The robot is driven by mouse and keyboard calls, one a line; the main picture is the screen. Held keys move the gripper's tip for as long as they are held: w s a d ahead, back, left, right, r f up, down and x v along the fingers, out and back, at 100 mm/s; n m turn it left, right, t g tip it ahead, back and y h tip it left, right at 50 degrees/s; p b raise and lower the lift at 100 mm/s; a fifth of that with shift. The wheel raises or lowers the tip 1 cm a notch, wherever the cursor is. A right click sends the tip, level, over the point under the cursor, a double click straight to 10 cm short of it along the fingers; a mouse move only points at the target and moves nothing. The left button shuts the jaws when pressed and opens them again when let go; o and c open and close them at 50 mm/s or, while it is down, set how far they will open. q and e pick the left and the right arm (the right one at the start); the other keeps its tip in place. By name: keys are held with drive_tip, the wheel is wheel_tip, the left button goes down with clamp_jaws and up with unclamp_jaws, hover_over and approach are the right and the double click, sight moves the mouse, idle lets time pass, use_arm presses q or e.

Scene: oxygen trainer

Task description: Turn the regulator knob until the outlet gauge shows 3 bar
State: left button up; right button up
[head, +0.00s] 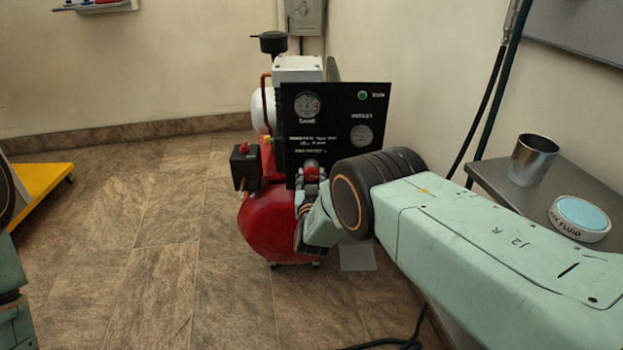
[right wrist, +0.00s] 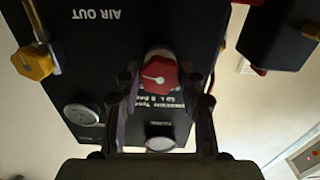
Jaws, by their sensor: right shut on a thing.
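The red regulator knob (head: 311,173) sits low on the black panel (head: 345,98) of the compressor. In the right wrist view the knob (right wrist: 158,75) shows a white pointer mark and lies between the fingers. My right gripper (head: 309,190) is shut on it, partly hidden by my arm in the head view. The outlet gauge (head: 361,135) is on the panel's right side and another gauge (head: 307,104) is at its upper left. The outlet gauge also appears at left in the upside-down wrist view (right wrist: 82,112). I cannot read its value. My left gripper is out of view.
The compressor's red tank (head: 272,225) is beneath the panel. A yellow handle (right wrist: 32,62) is near the panel's edge. A grey bench (head: 500,182) at right holds a metal cup (head: 532,160) and a round blue-topped tin (head: 580,218).

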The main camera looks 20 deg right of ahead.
drive_tip(key=shift+m, duration=0.5)
drive_tip(key=o, duration=1.2)
drive_tip(key=shift+s, duration=0.1)
drive_tip(key=v, duration=1.2)
drive_tip(key=shift+r, duration=0.1)
